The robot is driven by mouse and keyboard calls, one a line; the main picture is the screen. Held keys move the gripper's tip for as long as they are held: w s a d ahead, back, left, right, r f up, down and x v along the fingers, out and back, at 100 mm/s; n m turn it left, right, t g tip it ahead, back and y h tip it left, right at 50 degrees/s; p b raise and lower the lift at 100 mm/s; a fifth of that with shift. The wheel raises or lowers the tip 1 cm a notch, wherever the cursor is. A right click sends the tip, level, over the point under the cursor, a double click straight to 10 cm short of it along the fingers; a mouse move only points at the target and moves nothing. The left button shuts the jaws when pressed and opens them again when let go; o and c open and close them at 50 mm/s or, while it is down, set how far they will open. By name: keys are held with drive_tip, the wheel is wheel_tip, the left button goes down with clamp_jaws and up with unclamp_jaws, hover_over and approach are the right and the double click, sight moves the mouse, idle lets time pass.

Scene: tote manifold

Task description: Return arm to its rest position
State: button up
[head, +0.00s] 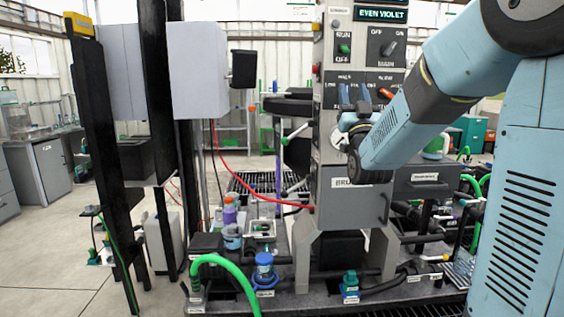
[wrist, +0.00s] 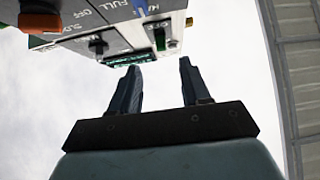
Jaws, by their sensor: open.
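My gripper (wrist: 158,80) shows in the wrist view with its two dark fingers apart and nothing between them. It points up past the edge of the grey control panel, against a pale background. In the head view my blue arm reaches in from the right, and its wrist end is in front of the control panel (head: 333,95). The fingers are hard to make out there against the panel's handles. The panel also shows at the top of the wrist view (wrist: 130,38), with a green switch and an orange handle.
A grey drawer front (head: 352,205) sits below the panel. A white box (head: 197,70) and black posts stand to the left. Bottles (head: 229,212), a blue valve (head: 265,268) and a green hose (head: 235,268) are on the low platform. Open floor (head: 60,250) lies at the left.

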drive_tip(key=s+f+g, duration=1.1)
drive_tip(key=s, duration=0.4)
drive_tip(key=s+f+g, duration=1)
drive_tip(key=s+f, duration=0.1)
drive_tip(key=s, duration=0.4)
drive_tip(key=shift+g, duration=0.4)
